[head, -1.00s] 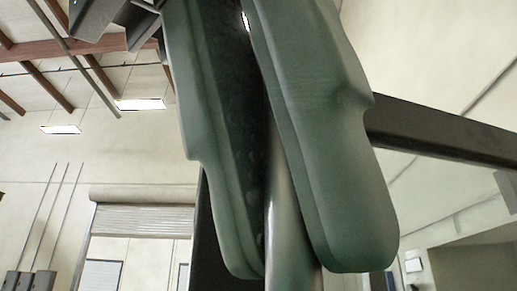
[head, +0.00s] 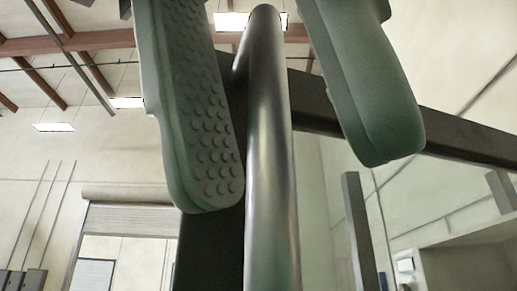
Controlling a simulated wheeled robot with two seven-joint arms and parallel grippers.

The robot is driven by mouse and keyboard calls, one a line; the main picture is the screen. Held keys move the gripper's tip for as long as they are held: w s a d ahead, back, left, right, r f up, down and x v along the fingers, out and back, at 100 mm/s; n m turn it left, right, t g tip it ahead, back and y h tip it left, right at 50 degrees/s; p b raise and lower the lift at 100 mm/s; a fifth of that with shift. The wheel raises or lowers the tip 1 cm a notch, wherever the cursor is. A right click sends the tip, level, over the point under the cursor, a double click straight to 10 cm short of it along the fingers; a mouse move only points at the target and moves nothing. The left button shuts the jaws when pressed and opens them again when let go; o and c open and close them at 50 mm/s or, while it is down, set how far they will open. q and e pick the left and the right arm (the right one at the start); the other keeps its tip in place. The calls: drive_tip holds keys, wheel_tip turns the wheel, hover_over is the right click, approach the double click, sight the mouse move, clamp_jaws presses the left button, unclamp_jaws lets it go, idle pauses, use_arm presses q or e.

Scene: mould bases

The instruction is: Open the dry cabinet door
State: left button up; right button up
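The dry cabinet's handle, a round vertical metal bar (head: 268,150), rises through the middle of the head view and bends at its top toward a dark frame. My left gripper (head: 303,170) comes in from the top with its two green fingers spread wide. One finger is left of the bar and shows its studded inner pad; the other is to the right, with a clear gap from the bar. The left finger overlaps the dark frame post (head: 210,250) behind it. No cabinet interior can be made out. My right gripper is not in view.
A dark beam (head: 450,135) of the frame runs off to the right behind the right finger. A roller shutter (head: 125,217) and pale walls are far behind. A grey post (head: 360,230) stands at the lower right.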

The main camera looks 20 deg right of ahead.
use_arm(q)
drive_tip(key=v, duration=0.5)
drive_tip(key=shift+s+d+r, duration=0.1)
drive_tip(key=shift+d, duration=0.1)
drive_tip(key=p+v, duration=0.4)
drive_tip(key=v, duration=0.3)
drive_tip(key=shift+a+r, duration=0.1)
